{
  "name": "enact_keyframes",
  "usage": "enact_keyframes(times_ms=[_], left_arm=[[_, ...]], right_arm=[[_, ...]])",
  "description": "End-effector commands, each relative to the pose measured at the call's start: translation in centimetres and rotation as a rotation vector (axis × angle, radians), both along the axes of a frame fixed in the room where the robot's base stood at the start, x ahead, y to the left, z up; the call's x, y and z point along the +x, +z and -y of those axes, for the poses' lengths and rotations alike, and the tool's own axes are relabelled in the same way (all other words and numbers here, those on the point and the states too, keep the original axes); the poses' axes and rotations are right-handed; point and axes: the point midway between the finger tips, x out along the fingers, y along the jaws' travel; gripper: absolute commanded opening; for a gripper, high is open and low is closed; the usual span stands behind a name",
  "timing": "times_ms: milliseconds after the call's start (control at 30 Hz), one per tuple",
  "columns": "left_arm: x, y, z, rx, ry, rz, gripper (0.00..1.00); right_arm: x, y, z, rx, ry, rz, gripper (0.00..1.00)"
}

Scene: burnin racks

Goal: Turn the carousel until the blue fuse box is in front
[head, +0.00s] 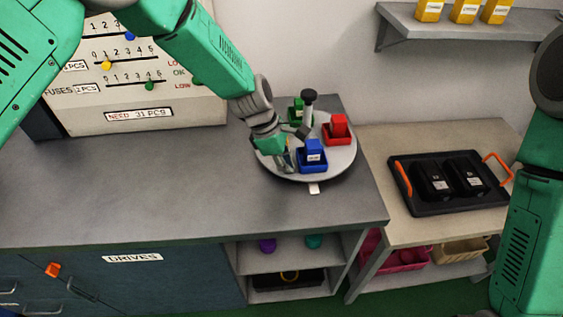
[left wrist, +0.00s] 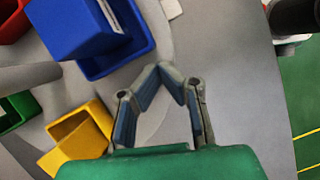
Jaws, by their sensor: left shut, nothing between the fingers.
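The carousel (head: 343,160) is a round grey turntable on the bench, with a dark-knobbed post (head: 309,96). The blue fuse box (head: 312,158) sits at its front, just behind a white tag (head: 314,188) on the bench. The red box (head: 337,130) is at right rear, the green box (head: 296,106) at left rear. A yellow box (left wrist: 78,135) shows in the left wrist view; my gripper mostly hides it in the head view. My left gripper (left wrist: 166,70) is shut and empty at the carousel's left front, beside the blue box (left wrist: 85,28). My right gripper is out of view.
A panel with sliders (head: 125,75) stands at the back left. A side table at right holds a black tray (head: 455,208) with orange handles. A shelf (head: 450,30) with yellow boxes is on the wall. The bench left of the carousel is clear.

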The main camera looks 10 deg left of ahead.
Motion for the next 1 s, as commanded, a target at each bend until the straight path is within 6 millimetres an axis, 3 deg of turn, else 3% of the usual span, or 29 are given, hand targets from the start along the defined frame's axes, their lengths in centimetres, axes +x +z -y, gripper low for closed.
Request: enact_keyframes(times_ms=[1000], left_arm=[[-0.14,0.17,0.81,0.0,0.0,-0.001,0.0]], right_arm=[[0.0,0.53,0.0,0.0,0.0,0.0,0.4]])
